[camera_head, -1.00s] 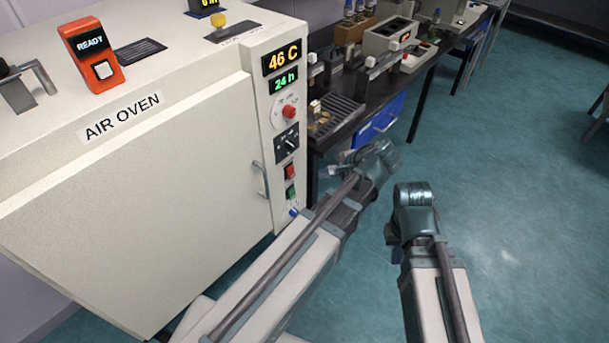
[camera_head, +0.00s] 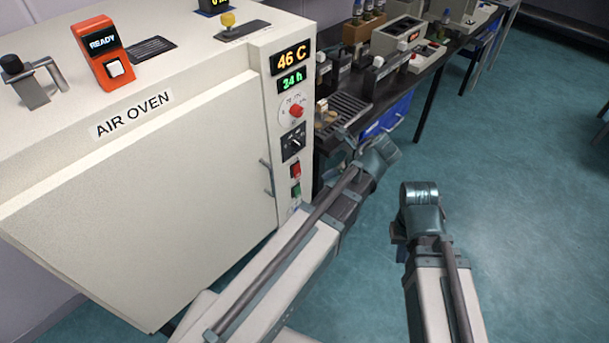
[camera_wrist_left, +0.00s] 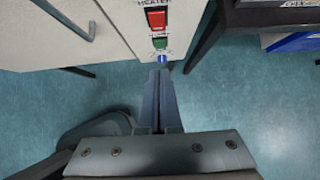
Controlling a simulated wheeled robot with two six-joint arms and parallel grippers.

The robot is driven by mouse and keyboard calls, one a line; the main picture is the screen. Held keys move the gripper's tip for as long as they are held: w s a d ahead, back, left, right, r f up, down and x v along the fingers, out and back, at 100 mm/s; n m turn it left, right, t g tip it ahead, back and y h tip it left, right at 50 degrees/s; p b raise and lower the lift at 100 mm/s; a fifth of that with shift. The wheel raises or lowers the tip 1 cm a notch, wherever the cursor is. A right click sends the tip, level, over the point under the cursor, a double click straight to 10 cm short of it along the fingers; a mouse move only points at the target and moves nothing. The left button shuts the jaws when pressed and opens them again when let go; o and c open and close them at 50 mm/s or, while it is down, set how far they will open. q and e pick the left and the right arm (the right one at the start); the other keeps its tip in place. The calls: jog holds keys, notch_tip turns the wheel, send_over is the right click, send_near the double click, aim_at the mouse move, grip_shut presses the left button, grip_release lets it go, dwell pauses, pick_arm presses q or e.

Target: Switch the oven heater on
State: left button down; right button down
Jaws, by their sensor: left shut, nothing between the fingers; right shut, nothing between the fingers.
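The air oven (camera_head: 150,190) stands at the left with its door shut. Its red heater switch (camera_head: 295,170) is on the narrow front panel and shows large under the HEATER label in the left wrist view (camera_wrist_left: 156,18). A green switch (camera_wrist_left: 160,43) and a small blue part (camera_wrist_left: 162,60) lie below it. My left gripper (camera_head: 347,143) is right of the panel in the head view. In the left wrist view its fingers (camera_wrist_left: 160,75) are together and empty, with tips just below the blue part and apart from the red switch. My right gripper (camera_head: 398,233) is partly hidden by its wrist.
The oven's door handle (camera_head: 267,177) sticks out left of the switches. A dark bench (camera_head: 352,112) with instruments stands right of the oven. An orange READY unit (camera_head: 103,55) is on the oven top. The floor at right is clear.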

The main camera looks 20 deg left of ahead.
aim_at(297, 171)
pick_arm(q)
jog(key=shift+f, duration=0.1)
jog(key=a+r+b+x, duration=0.1)
jog(key=a+b+x, duration=0.1)
jog(key=b+x, duration=0.6)
jog(key=shift+w+r+b+x, duration=0.2)
jog(key=shift+w+b+x, duration=0.15)
jog(key=shift+x, duration=1.85)
jog(key=shift+a, duration=0.2)
jog(key=shift+w+a+y+b, duration=0.1)
jog(key=shift+a+y+b, duration=0.15)
jog(key=shift+y+b, duration=0.25)
jog(key=shift+r, duration=0.1)
